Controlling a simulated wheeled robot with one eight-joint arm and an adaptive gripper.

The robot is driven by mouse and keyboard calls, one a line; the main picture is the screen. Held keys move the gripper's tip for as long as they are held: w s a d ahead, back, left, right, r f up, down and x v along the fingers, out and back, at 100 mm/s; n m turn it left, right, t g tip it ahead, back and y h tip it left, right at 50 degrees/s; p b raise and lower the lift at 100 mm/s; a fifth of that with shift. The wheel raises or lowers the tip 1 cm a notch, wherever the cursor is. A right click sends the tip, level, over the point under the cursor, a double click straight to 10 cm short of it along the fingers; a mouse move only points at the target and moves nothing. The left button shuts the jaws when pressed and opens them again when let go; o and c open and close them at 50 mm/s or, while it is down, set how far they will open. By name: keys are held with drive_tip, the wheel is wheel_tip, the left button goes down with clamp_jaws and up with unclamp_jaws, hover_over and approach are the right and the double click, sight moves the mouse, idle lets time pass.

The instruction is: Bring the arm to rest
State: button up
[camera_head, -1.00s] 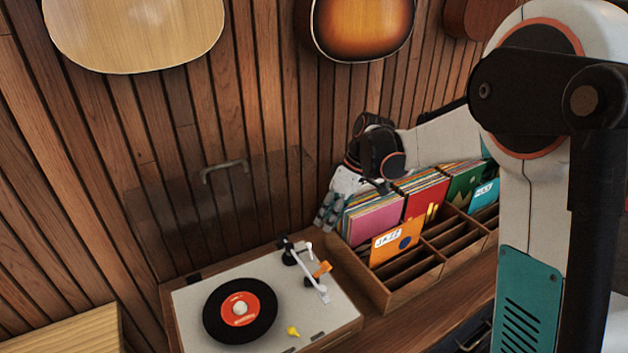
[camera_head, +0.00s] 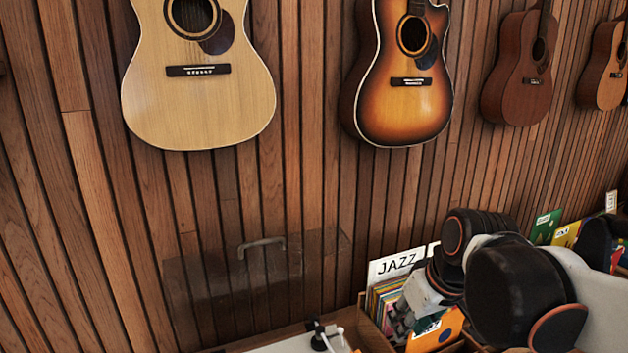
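My arm (camera_head: 515,285) shows at the lower right, folded in front of the record bin. My gripper (camera_head: 418,312) hangs at its end, close in front of the records beside the white JAZZ card (camera_head: 396,264). Its fingers are small and partly hidden by the wrist, so I cannot tell whether they are open or shut. I see nothing clearly held in it.
A record player (camera_head: 300,343) with its clear lid (camera_head: 250,275) raised stands at the bottom, mostly cut off. The wooden record bin (camera_head: 372,334) is to its right. Several guitars hang on the slatted wall, including a sunburst one (camera_head: 402,100).

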drive_tip(key=s+d+f+m+t+h, duration=0.1)
drive_tip(key=s+d+m+t, duration=0.2)
drive_tip(key=s, duration=0.7)
drive_tip(key=shift+f+m+h, duration=0.3)
drive_tip(key=shift+m, duration=0.1)
